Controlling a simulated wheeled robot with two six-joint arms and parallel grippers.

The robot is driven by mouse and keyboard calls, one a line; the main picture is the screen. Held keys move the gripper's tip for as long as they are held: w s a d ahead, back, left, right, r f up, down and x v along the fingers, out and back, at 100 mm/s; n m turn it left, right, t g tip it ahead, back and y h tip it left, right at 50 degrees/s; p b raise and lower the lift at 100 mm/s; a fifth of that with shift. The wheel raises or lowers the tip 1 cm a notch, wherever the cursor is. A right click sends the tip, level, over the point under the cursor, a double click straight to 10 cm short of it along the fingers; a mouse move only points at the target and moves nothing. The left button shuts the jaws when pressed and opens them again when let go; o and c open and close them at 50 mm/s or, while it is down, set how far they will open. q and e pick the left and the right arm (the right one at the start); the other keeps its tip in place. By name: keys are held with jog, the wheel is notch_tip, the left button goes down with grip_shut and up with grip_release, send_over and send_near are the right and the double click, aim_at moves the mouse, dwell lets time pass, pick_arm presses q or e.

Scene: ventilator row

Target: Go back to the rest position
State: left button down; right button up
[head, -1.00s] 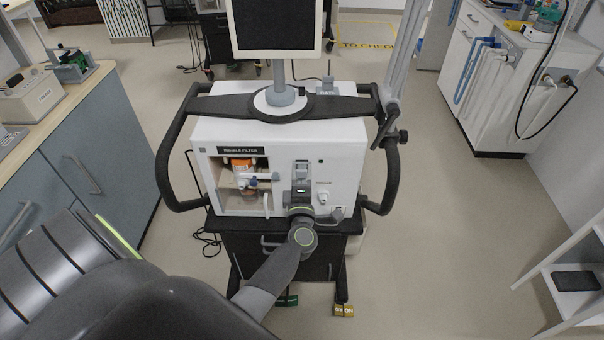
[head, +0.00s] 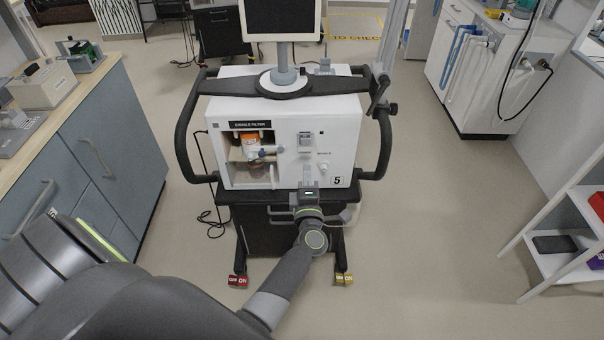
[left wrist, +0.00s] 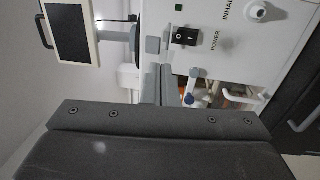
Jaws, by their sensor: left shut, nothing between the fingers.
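My left gripper (head: 308,176) is in front of the lower front of the white ventilator (head: 285,108) in the head view. Its narrow grey fingers (left wrist: 165,85) are together and empty in the left wrist view. The black power switch (left wrist: 186,37) with its POWER label shows beyond the fingertips, apart from them. A green indicator (left wrist: 179,8) is on the same panel. The switch area (head: 306,141) in the head view is above the fingers and clear of them. My right gripper is not in view.
The ventilator has a screen (head: 283,18), black side handles (head: 386,140) and a cart with red (head: 238,281) and yellow (head: 344,279) caster pedals. A blue-grey cabinet (head: 95,150) stands left, white shelves (head: 548,262) right. The floor (head: 430,230) between ventilator and shelves is clear.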

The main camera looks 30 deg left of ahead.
pick_arm(q)
jog(key=shift+w+f, duration=0.1)
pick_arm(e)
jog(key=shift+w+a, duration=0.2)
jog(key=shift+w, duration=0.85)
pick_arm(q)
jog(key=s+d+f+m+g+h, duration=0.1)
jog(key=s+f+m+g+h, duration=0.3)
jog(key=f, duration=0.6)
jog(key=s+d+f+m+t+h, duration=0.1)
jog(key=s+f+m+h, duration=0.1)
jog(key=s+f+m, duration=0.65)
jog(key=s+d+f+m+g+h, duration=0.1)
jog(key=s+f+m+g+h, duration=0.2)
jog(key=f, duration=0.9)
jog(key=s+a+f+m+g, duration=0.1)
jog(key=s+f+m+g, duration=0.1)
jog(key=s, duration=0.9)
jog(key=s+a+f+m+g, duration=0.2)
jog(key=s+f, duration=0.5)
jog(key=s, duration=0.4)
jog(key=s+a+f+m+g, duration=0.1)
jog(key=s+f+m+g, duration=0.3)
jog(key=s, duration=0.6)
jog(key=shift+s+a+f+g, duration=0.2)
jog(key=shift+s+f+g, duration=0.2)
jog(key=shift+f+g, duration=0.25)
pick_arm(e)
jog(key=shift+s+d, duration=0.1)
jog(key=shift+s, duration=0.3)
